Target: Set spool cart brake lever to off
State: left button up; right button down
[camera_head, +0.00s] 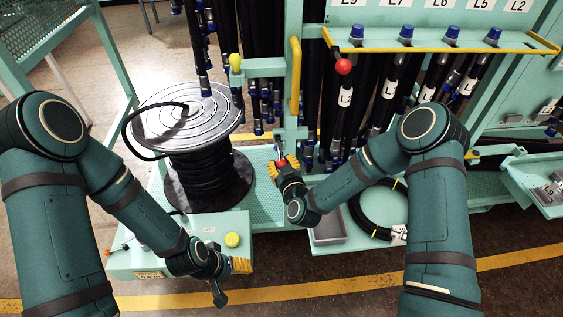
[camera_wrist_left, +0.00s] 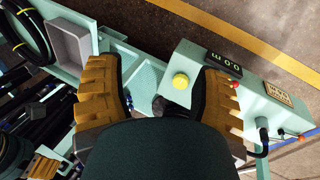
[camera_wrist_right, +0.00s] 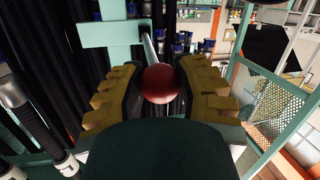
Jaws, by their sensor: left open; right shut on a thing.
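The spool cart (camera_head: 262,215) is a light green frame carrying a grey spool (camera_head: 195,115) wound with black hose. My right gripper (camera_head: 281,165) is at the cart's upright post. It is shut on a red ball knob (camera_wrist_right: 160,84) at the end of a thin metal lever rod (camera_wrist_right: 148,45); the knob sits between its yellow-brown fingers. I cannot read any on or off marking beside this lever. My left gripper (camera_head: 240,266) is open and empty, near the front of the green counter box (camera_head: 185,228). In the left wrist view its fingers (camera_wrist_left: 160,95) are spread wide.
The counter box has a yellow button (camera_wrist_left: 180,81) and a display (camera_wrist_left: 223,66). A yellow knob (camera_head: 235,62) and another red knob (camera_head: 343,66) stand higher up. Hanging hoses (camera_head: 390,90) fill the back. A grey tray (camera_head: 328,228) and a coiled hose (camera_head: 378,212) lie to the right.

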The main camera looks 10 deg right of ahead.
aim_at(281, 157)
jog(key=r+g+p, duration=0.1)
jog(key=r+p, duration=0.1)
jog(key=w+r+g+p, duration=0.1)
jog(key=r+p, duration=0.1)
jog(key=shift+r+g+p, duration=0.2)
jog(key=shift+g+p, duration=0.1)
jog(key=shift+w+r+m+g+p, duration=0.3)
jog(key=shift+w+r+g+p, duration=0.1)
jog(key=shift+g, duration=0.3)
jog(key=shift+w+r, duration=0.3)
jog(key=shift+r, duration=0.1)
